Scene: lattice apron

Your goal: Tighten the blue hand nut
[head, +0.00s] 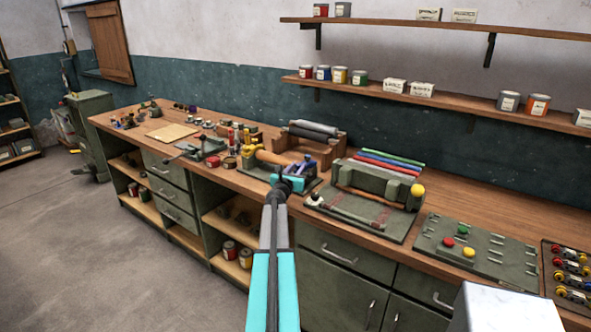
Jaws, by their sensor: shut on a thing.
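My gripper (293,174) is at the end of my teal and black arm, over the middle of the workbench. It is small in view and is shut on the blue hand nut (306,162), whose blue parts show just beyond the jaws. The nut sits at the right side of a dark fixture (254,171) that holds an orange-brown roller (274,158). My arm and gripper hide the lower part of the nut and some of the fixture. How far the nut is turned cannot be seen.
A green press-like device (380,184) with a yellow knob stands close on the right. A wooden rack with grey rolls (308,138) is behind. A green panel (475,248) with coloured knobs is farther right.

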